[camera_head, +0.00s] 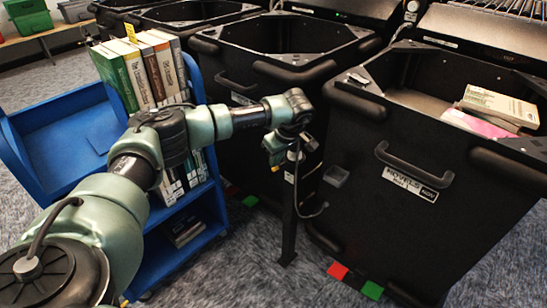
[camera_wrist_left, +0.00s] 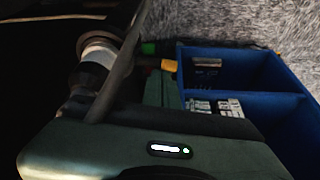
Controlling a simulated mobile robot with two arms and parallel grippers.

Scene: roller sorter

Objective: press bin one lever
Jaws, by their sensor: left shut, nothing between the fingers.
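Red (camera_head: 338,271) and green (camera_head: 372,290) tabs show at the nearer bin's base; I cannot tell which tab or bin is bin one's. My left gripper (camera_head: 290,165) points down in front of the gap between the bins, shut and empty. A thin black upright post (camera_head: 289,228) shows directly below it; I cannot tell if they touch. My right gripper is not in view.
A blue cart (camera_head: 60,140) with upright books (camera_head: 145,70) stands at the left, and it also shows in the wrist view (camera_wrist_left: 240,95). Books (camera_head: 500,105) lie in the nearer bin. Carpet (camera_head: 250,275) is clear at the front.

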